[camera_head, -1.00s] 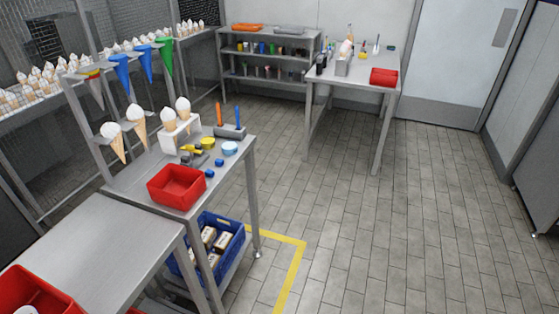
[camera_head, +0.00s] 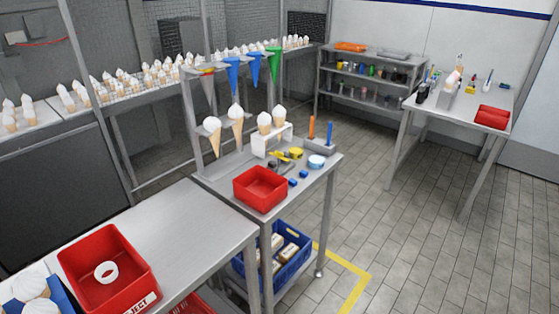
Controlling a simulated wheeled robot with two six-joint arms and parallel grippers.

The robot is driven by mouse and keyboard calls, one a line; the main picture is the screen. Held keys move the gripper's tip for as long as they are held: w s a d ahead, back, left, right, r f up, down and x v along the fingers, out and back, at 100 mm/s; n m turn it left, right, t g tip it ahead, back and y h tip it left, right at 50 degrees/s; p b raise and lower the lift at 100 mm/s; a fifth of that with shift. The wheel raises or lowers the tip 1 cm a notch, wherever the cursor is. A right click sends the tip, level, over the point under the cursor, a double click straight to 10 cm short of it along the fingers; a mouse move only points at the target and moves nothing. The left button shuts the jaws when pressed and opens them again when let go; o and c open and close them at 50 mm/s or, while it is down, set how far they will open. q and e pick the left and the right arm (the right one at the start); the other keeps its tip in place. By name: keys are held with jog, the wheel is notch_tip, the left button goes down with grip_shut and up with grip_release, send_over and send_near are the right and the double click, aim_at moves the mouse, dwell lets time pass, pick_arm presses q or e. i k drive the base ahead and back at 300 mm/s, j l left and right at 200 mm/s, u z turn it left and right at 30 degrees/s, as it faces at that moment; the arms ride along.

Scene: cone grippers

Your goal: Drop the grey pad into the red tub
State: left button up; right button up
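A red tub (camera_head: 260,198) stands empty near the front of the middle metal table. A second red tub (camera_head: 108,292), with lettering ending in "JECT" on its front, stands on the near left table and holds a white ring (camera_head: 106,271). Another red container (camera_head: 492,118) is on the far right table. A small grey item (camera_head: 275,166) lies behind the middle tub, by a yellow tool (camera_head: 292,154); it is too small to tell whether it is the grey pad. Neither of my grippers is in view.
Small blue items (camera_head: 303,175) and a light-blue round item (camera_head: 316,161) lie right of the middle tub. A rack (camera_head: 200,120) with ice-cream cones and coloured funnels rises behind. A blue crate (camera_head: 293,267) sits below. The tiled floor (camera_head: 420,225) at right is clear.

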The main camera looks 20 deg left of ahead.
aim_at(264, 193)
jog(key=i+u, duration=0.15)
jog(key=u, duration=0.3)
jog(key=i+l+u, duration=0.15)
jog(key=u, duration=0.3)
jog(key=i+l+u, duration=0.1)
jog(key=u, duration=0.35)
jog(key=l+u, duration=0.4)
jog(key=i+j, duration=0.05)
